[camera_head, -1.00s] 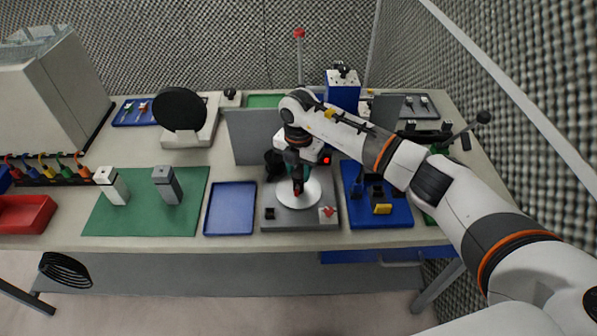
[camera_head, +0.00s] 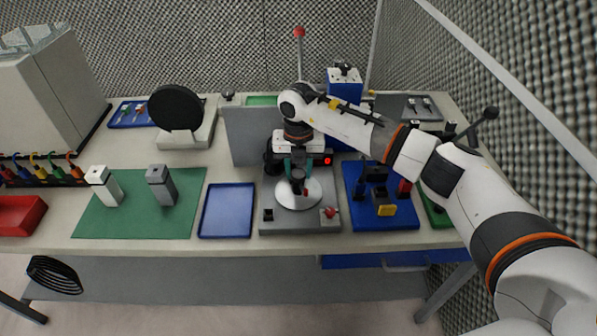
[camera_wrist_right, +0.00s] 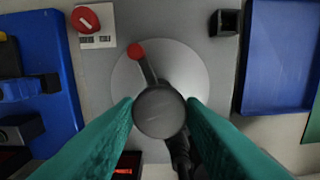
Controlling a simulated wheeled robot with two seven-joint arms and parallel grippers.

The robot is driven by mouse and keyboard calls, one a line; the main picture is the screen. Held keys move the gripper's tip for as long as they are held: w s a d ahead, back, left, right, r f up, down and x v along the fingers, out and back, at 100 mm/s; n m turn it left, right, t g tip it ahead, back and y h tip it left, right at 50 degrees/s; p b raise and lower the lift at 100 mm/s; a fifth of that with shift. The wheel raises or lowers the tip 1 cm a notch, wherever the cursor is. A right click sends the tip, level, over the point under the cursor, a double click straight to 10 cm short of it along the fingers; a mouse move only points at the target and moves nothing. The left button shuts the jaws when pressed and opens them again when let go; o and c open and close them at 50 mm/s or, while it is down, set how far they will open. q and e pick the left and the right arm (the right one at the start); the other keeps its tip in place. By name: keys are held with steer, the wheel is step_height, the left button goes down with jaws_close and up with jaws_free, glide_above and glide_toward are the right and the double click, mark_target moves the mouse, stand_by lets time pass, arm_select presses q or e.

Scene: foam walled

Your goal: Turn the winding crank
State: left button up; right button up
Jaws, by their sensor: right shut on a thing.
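The winding crank shows in the right wrist view as a round dark grey knob (camera_wrist_right: 159,112) with a short arm ending in a red tip (camera_wrist_right: 135,50). It sits over a pale round disc (camera_wrist_right: 185,75) on a grey base plate. My right gripper (camera_wrist_right: 160,108) has its teal fingers on both sides of the knob, shut on it. In the head view the right gripper (camera_head: 299,182) points down over the white disc (camera_head: 290,200), hiding most of the crank. The red tip (camera_head: 306,192) shows just beside the fingers. My left gripper is not in view.
The grey station (camera_head: 300,225) has a red knob (camera_head: 329,212) at its front right corner. A blue tray (camera_head: 227,212) lies to its left, a blue board (camera_head: 385,218) with parts to its right. A grey panel (camera_head: 245,135) stands behind. The green mat (camera_head: 135,220) holds two posts.

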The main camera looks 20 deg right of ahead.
mark_target(299, 173)
steer(key=shift+n+b, duration=1.5)
steer(key=shift+n, duration=0.4)
steer(key=shift+n+b, duration=1.2)
steer(key=shift+n, duration=0.5)
steer(key=shift+r+n+b, duration=0.1)
steer(key=shift+n+b, duration=1.05)
steer(key=shift+n, duration=0.75)
steer(key=shift+n+b, duration=0.55)
steer(key=shift+n, duration=0.65)
steer(key=shift+w+r+n, duration=0.1)
steer(key=shift+n, duration=0.2)
steer(key=o, duration=1)
step_height(299, 173, up, 12)
steer(key=b, duration=0.2)
